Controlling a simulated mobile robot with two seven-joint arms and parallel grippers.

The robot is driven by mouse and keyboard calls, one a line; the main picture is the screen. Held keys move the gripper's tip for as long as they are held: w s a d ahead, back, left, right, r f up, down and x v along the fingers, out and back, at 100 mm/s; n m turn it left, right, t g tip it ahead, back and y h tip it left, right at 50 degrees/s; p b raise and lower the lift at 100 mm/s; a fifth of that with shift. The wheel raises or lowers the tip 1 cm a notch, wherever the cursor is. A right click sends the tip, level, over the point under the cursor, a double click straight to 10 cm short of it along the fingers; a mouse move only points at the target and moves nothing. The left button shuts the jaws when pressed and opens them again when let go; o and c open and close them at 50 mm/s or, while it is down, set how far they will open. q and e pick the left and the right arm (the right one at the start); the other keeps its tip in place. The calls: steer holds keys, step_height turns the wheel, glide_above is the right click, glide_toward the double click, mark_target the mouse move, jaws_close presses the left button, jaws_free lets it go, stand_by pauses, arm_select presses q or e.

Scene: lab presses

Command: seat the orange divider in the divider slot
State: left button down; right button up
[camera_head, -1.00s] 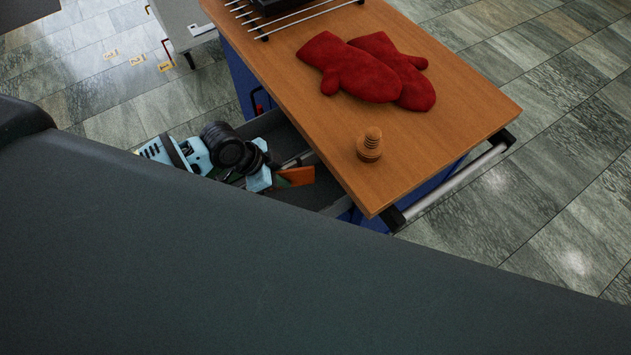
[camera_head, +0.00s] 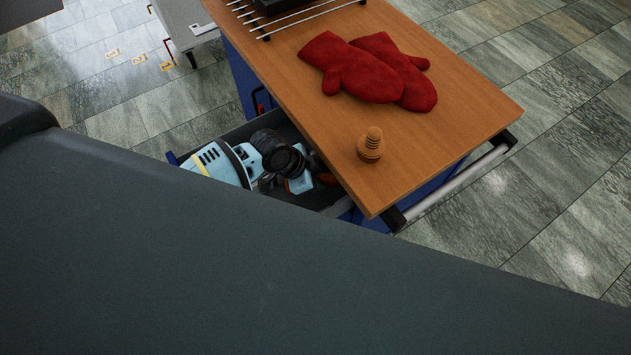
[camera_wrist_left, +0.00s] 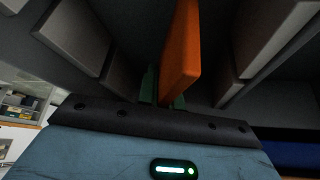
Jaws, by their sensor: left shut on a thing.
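The orange divider (camera_wrist_left: 181,52) stands edge-on in front of my left gripper's palm in the left wrist view. In the head view, only a small part of the orange divider (camera_head: 327,178) shows beside the gripper. My left gripper (camera_head: 304,184) is shut on the divider, down at the open drawer (camera_head: 228,136) under the table top. Green parts (camera_wrist_left: 148,86) show close by the divider in the wrist view. The divider slot cannot be made out clearly, and the wrist and table edge hide much of the drawer. My right gripper is not in view.
The wooden table top (camera_head: 440,150) overhangs the drawer on the right. It carries red mitts (camera_head: 370,70), a wooden screw-like piece (camera_head: 370,145) and a wire rack (camera_head: 290,20). A metal rail (camera_head: 455,180) runs along its end. My dark arm link covers the lower foreground.

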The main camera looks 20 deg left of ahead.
arm_select(q)
steer(key=shift+s+a+f, duration=0.1)
steer(key=shift+a+f, duration=0.05)
steer(key=shift+f, duration=0.4)
steer(key=shift+f, duration=0.1)
steer(key=shift+f, duration=0.15)
steer(key=c, duration=1.6)
jaws_free()
steer(key=shift+o, duration=0.2)
